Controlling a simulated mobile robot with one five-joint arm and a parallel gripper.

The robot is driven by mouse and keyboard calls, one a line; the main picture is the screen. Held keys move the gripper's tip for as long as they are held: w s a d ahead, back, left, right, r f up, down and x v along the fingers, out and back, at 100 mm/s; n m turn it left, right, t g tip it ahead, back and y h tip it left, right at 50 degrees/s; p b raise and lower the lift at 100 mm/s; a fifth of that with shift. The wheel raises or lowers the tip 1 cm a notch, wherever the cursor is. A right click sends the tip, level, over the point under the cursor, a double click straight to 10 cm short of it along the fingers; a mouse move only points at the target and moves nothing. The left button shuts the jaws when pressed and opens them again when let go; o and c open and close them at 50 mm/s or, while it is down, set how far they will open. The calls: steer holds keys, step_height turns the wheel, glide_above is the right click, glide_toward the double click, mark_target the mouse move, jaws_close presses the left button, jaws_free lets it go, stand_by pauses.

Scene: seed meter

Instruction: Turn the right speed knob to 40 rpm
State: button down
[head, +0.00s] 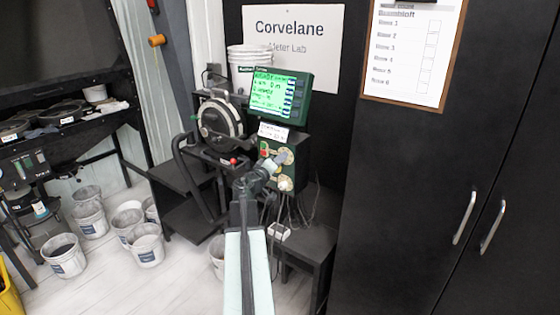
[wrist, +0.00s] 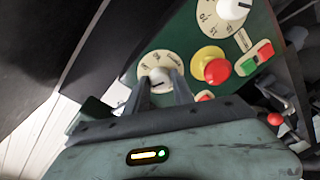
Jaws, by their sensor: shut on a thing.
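The green control panel (wrist: 270,35) carries two cream dials with white knobs. My gripper (wrist: 160,88) is shut on one white knob (wrist: 158,77), with a finger on either side. Its dial (wrist: 148,60) has markings too small to read, and the fingers hide part of it. The second knob (wrist: 232,9) sits free at the upper right in the wrist view. In the head view my gripper (head: 279,159) reaches the panel at the upper dial (head: 288,153). The lower dial (head: 286,184) is clear of it. A green screen (head: 278,91) above shows text too blurred to read.
A yellow-collared red button (wrist: 211,66) is close beside the gripped knob. A red and green switch (wrist: 257,58) lies further right. A black round seed meter (head: 220,122) stands left of the panel. Black cabinets (head: 400,200) stand at the right.

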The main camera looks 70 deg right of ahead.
steer(key=c, duration=1.1)
jaws_free()
steer(key=a, duration=0.5)
steer(key=w+a, duration=0.1)
steer(key=a, duration=0.1)
steer(key=shift+a, duration=0.4)
